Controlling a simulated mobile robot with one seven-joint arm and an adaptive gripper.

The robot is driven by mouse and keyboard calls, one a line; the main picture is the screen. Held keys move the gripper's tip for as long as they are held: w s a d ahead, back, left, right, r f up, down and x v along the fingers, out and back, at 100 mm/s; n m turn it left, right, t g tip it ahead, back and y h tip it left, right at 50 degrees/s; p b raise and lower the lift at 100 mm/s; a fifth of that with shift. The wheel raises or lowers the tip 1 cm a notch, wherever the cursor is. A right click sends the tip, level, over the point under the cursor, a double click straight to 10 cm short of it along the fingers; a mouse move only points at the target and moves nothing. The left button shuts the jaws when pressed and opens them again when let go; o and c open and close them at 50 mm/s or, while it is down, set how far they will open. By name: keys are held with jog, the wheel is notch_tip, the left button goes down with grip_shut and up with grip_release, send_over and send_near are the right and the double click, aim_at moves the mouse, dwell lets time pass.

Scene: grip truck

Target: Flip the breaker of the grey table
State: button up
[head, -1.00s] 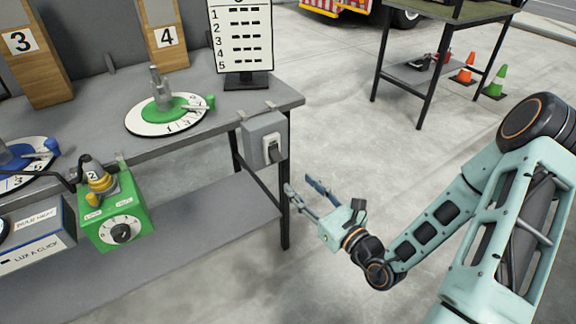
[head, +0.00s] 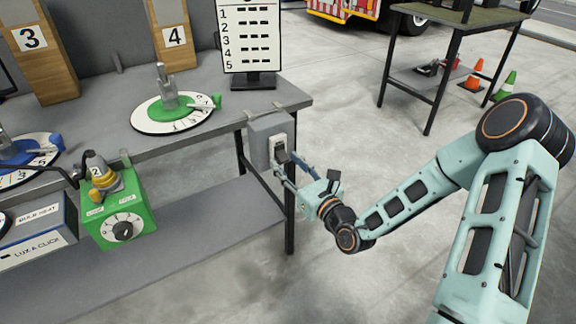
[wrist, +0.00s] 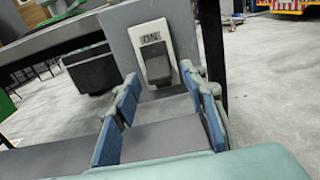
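The grey breaker box (head: 260,146) is fixed at the right end of the grey table (head: 215,122). In the wrist view the box (wrist: 120,40) has a white switch plate (wrist: 150,28) with "ON" showing at its top. The dark lever (wrist: 157,68) hangs down over the lower plate. My gripper (head: 283,168) is just in front of the box, slightly below the switch. In the wrist view the blue-padded fingers of my gripper (wrist: 163,84) are apart, with the lever between their tips in the picture. Nothing is held. Contact with the lever cannot be told.
A table leg (head: 290,225) stands just below the breaker. The floor to the right is open, with cones (head: 505,86) farther back.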

aim_at(282, 154)
jog(key=shift+c, duration=0.4)
grip_shut()
jog(key=shift+r+p, duration=0.15)
jog(key=shift+p, duration=0.2)
jog(key=r+g+p, duration=0.1)
jog(key=p, duration=0.3)
jog(key=shift+s+r+h, duration=0.15)
jog(key=shift+h, duration=0.25)
notch_tip(282, 154, up, 2)
jog(key=g+h+p, duration=0.2)
jog(key=g+p, duration=0.1)
jog(key=p, duration=0.9)
jog(key=shift+g, duration=0.3)
jog(key=g+p, duration=0.1)
jog(key=p, duration=0.1)
jog(key=r+g+h+p, duration=0.1)
jog(key=p, duration=0.1)
jog(key=shift+w+a+r+h+p, duration=0.1)
jog(key=shift+w+h+p, duration=0.1)
jog(key=shift+h+p, duration=0.15)
jog(key=g+p, duration=0.1)
jog(key=h+p, duration=0.1)
jog(key=g+p, duration=0.1)
jog(key=shift+w+r+g+h, duration=0.25)
jog(key=shift+g, duration=0.05)
jog(key=shift+p, duration=0.4)
